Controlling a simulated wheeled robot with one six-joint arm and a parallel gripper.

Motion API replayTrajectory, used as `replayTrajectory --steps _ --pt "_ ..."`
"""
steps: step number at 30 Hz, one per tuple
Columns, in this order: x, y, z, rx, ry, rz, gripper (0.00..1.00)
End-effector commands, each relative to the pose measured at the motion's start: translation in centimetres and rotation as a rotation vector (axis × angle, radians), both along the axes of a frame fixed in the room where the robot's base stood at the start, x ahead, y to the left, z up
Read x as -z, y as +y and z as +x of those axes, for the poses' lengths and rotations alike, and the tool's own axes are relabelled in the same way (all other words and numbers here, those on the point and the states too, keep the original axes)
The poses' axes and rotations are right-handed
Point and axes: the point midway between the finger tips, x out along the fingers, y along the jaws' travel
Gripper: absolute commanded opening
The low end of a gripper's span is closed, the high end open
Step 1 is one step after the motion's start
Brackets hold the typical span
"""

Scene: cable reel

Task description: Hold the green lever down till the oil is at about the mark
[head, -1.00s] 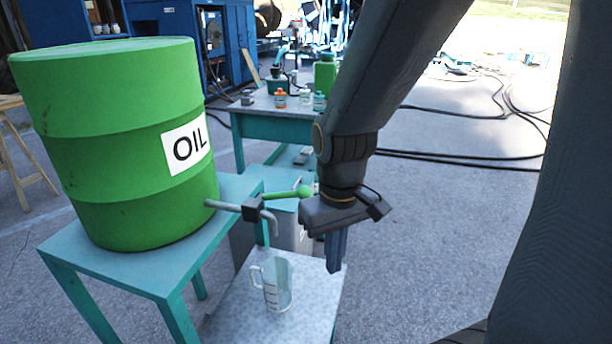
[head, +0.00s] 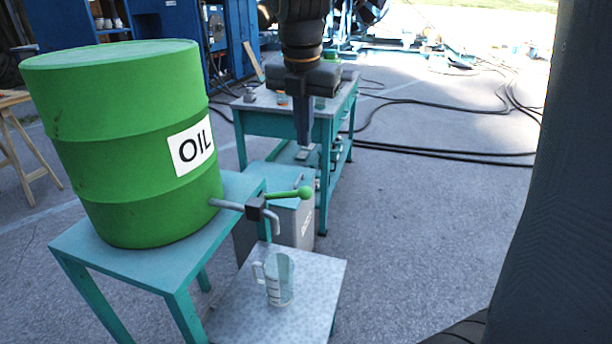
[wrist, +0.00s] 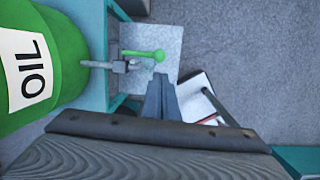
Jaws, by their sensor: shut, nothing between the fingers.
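The green lever (head: 290,194) sticks out to the right from the tap (head: 256,209) on the oil drum (head: 120,150). It lies about level, with a round knob at its end. My gripper (head: 304,146) is shut and empty, pointing down above the knob and apart from it in the head view. In the wrist view the fingers (wrist: 161,84) show just below the knob (wrist: 158,55). The clear measuring jug (head: 279,280) stands under the spout, its handle to the left. I see no oil in it and no stream from the spout. The mark is too small to make out.
The drum stands on a teal table (head: 190,262). The jug is on a lower speckled stand (head: 315,270). A grey bin (head: 290,225) stands behind the tap. A teal bench (head: 290,118) with small bottles is farther back. Open floor lies to the right.

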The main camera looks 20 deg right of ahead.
Motion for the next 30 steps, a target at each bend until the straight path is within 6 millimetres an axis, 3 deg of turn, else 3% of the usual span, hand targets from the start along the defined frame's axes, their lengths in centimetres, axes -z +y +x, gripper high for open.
replayTrajectory --steps 11,17,30 --pt "-0.6 0.0 0.3 -0.060 0.001 -0.014 0.00" --pt "0.2 0.0 0.4 -0.059 0.003 -0.013 0.00" --pt "8.0 -0.7 1.7 -0.058 0.005 -0.014 0.00"
